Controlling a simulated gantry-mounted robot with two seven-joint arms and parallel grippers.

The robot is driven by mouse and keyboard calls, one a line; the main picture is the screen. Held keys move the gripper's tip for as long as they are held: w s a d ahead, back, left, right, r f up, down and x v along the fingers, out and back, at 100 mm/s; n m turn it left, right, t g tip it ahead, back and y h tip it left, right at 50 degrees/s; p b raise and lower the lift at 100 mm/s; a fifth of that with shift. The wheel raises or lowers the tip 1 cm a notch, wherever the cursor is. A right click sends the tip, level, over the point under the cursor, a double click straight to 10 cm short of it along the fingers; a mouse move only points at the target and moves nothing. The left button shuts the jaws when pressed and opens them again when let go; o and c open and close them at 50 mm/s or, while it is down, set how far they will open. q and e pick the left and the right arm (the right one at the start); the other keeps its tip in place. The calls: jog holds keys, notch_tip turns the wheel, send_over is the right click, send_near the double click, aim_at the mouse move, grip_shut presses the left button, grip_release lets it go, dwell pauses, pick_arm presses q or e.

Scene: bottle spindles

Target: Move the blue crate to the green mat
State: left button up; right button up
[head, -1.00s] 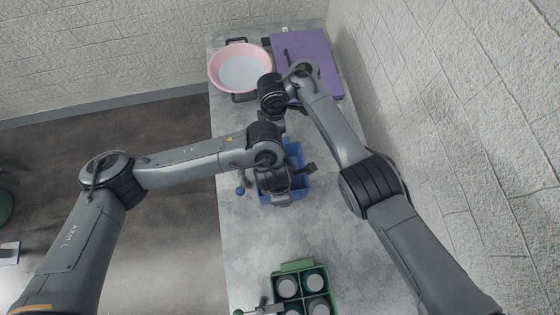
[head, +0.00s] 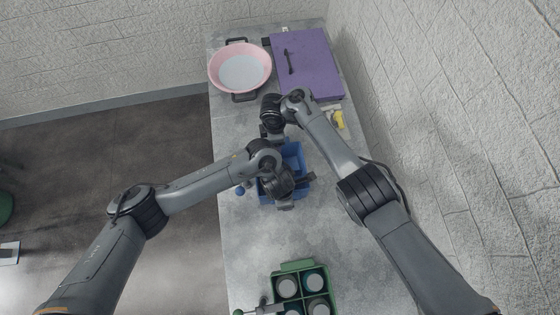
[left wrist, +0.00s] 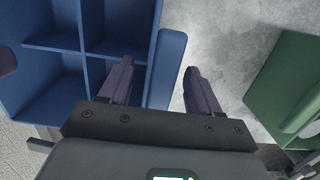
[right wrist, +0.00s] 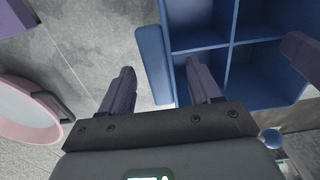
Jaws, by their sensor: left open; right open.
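The blue crate (head: 297,157) stands mid-table in the head view, partly hidden by my arms. Its divided compartments look empty in the left wrist view (left wrist: 45,65) and the right wrist view (right wrist: 258,65). My left gripper (left wrist: 158,78) is open at the crate's near end, with one finger on each side of the end handle (left wrist: 168,68). My right gripper (right wrist: 160,82) is open at the far end, its fingers on either side of the other handle (right wrist: 153,55). Neither is closed on a handle. I see no green mat.
A green crate (head: 302,266) with several bottles stands at the near end of the table. A pink basin (head: 216,72) and a purple panel with a handle (head: 315,65) are at the far end. A yellow item (head: 339,119) lies near the wall. Bare table lies between the crates.

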pick_arm(q)
grip_shut()
pick_arm(e)
grip_shut()
pick_arm(q)
jog(key=shift+r, duration=0.1)
pick_arm(e)
jog(key=shift+r, duration=0.15)
